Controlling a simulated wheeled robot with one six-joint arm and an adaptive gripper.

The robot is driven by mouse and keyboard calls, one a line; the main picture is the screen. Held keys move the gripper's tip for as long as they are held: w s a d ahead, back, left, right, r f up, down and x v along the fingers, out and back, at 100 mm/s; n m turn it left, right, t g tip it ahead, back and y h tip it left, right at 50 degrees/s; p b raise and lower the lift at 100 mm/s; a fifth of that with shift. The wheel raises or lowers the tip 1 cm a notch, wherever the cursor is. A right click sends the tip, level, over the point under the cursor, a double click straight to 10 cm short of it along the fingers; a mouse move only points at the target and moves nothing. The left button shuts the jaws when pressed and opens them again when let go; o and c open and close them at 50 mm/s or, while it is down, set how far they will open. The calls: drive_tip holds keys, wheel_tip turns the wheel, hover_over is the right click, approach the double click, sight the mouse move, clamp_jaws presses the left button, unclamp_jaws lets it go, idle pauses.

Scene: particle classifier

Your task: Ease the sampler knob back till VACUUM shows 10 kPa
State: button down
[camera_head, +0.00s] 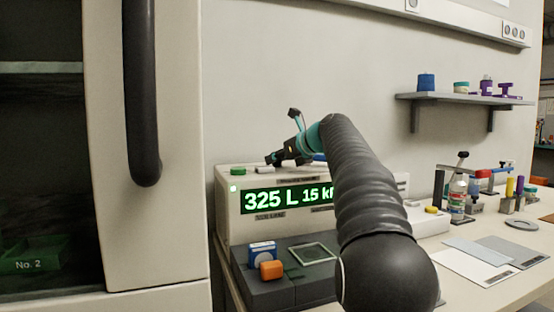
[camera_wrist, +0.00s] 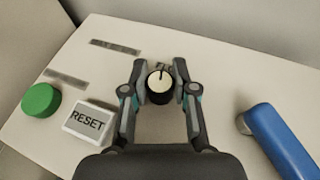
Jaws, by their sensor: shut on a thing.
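The sampler (camera_head: 228,215) is a pale box against the wall in the head view. Its green display (camera_head: 288,198) reads 325 L and 15 kPa, with the end of the unit hidden behind my arm. In the wrist view the knob (camera_wrist: 160,85) is a black round dial with a cream top and a dark pointer line aimed roughly away from me. My gripper (camera_wrist: 160,84) is shut on the knob, one finger on each side. It also shows above the sampler's top in the head view (camera_head: 272,158).
On the sampler's top are a green button (camera_wrist: 41,100), a RESET button (camera_wrist: 88,121) and a blue handle (camera_wrist: 281,140). A blue-and-white box (camera_head: 262,252) and an orange piece (camera_head: 271,270) sit in front. A wall shelf (camera_head: 465,99) is at right.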

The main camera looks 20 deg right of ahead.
drive_tip(key=c, duration=0.9)
unclamp_jaws()
drive_tip(key=v, duration=1.2)
drive_tip(key=shift+d, duration=0.15)
